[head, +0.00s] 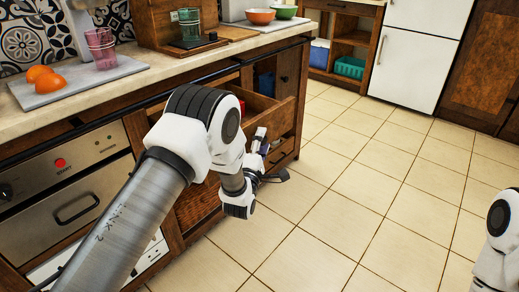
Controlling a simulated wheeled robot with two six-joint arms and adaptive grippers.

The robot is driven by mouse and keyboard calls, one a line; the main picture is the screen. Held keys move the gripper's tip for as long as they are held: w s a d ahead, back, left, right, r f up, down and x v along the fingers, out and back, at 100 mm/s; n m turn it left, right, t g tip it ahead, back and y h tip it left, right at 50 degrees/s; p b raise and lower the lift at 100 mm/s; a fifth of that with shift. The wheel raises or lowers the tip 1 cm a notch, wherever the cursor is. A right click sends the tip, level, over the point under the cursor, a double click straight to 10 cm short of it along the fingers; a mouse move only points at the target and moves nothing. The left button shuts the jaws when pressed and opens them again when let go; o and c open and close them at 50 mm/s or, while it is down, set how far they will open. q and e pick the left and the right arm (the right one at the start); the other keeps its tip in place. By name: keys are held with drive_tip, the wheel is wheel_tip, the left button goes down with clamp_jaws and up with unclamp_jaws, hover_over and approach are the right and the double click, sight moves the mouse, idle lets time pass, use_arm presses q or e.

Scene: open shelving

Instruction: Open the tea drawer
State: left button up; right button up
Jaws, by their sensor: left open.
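A wooden drawer (284,118) under the counter stands pulled out from the cabinet front. I cannot read any label that marks it as the tea drawer. A second, lower drawer front (283,153) shows below it and looks closed. My left gripper (272,160) is open, just in front of and below the pulled-out drawer. My own left arm hides part of the drawer and cabinet, and I cannot tell whether the fingers touch the wood. Only part of my right arm shows at the right edge; its gripper is out of the picture.
The countertop (160,68) carries a grey board (75,85) with oranges (45,80), a pink glass (101,48), and bowls (261,16). An oven (70,200) sits below at left. A white fridge (415,55) stands at the back. The tiled floor (350,190) is clear.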

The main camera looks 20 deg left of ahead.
use_arm(q)
drive_tip(key=v, duration=1.1)
drive_tip(key=shift+s, duration=0.3)
drive_tip(key=s+a+f+m+g, duration=0.2)
drive_tip(key=s+f+g, duration=0.35)
drive_tip(key=f, duration=0.35)
drive_tip(key=s+a+f+m+g, duration=0.2)
drive_tip(key=s+f+g, duration=0.2)
drive_tip(key=s+f, duration=0.45)
drive_tip(key=s+d+f+m+g, duration=0.1)
drive_tip(key=s+f+m+g, duration=0.3)
drive_tip(key=s, duration=0.3)
drive_tip(key=s+f+m+g+h, duration=0.1)
drive_tip(key=s+f+m+g, duration=0.1)
drive_tip(key=s+m+g, duration=0.35)
drive_tip(key=s+d+f+m+g, duration=0.1)
drive_tip(key=s+f+m+g, duration=0.15)
drive_tip(key=s+m, duration=0.5)
wheel_tip(320, 180, up, 28)
drive_tip(key=n+p, duration=0.1)
drive_tip(key=p, duration=2.8)
drive_tip(key=shift+s+n+t, duration=0.3)
drive_tip(key=shift+s+t, duration=0.05)
drive_tip(key=shift+s, duration=0.1)
